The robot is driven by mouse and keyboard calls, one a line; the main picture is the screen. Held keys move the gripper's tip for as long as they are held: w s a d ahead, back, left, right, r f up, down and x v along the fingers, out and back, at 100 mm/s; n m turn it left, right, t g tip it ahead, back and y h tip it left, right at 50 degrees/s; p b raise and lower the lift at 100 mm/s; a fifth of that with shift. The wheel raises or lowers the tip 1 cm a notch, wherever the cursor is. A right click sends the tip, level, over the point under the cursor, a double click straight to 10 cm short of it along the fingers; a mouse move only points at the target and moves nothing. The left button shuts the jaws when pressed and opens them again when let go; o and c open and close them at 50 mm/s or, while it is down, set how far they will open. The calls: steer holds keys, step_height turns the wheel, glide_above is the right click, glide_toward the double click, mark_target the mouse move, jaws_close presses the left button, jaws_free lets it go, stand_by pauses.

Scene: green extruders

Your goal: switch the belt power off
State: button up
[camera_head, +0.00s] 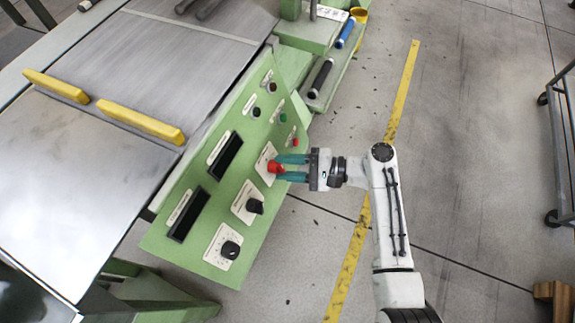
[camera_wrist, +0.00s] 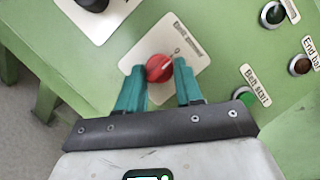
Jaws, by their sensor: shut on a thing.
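The red rotary knob (camera_head: 273,167) sits on a white plate on the sloping green control panel (camera_head: 182,163). In the wrist view the red knob (camera_wrist: 160,68) has a light pointer line aimed up and to the right, toward a "0" mark. The plate (camera_wrist: 188,42) carries a label that seems to read "Belt power". My gripper (camera_head: 280,168) reaches the knob from the right. In the wrist view the teal fingers of my gripper (camera_wrist: 160,78) stand on either side of the knob, shut on it. The fingers hide part of the plate.
Black knobs (camera_head: 254,206) (camera_head: 230,250) sit lower on the panel. Dark displays (camera_head: 225,156) lie left. A green button (camera_wrist: 243,97) and other round buttons are right of the knob in the wrist view. Yellow handles (camera_head: 140,121) lie on the machine. Open floor lies right.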

steer(key=shift+s+f, duration=0.15)
steer(key=o, duration=1)
steer(key=d, duration=0.3)
steer(key=d+r, duration=0.1)
steer(key=d, duration=0.6)
steer(key=shift+s+d+r, duration=0.2)
steer(key=shift+d, duration=0.15)
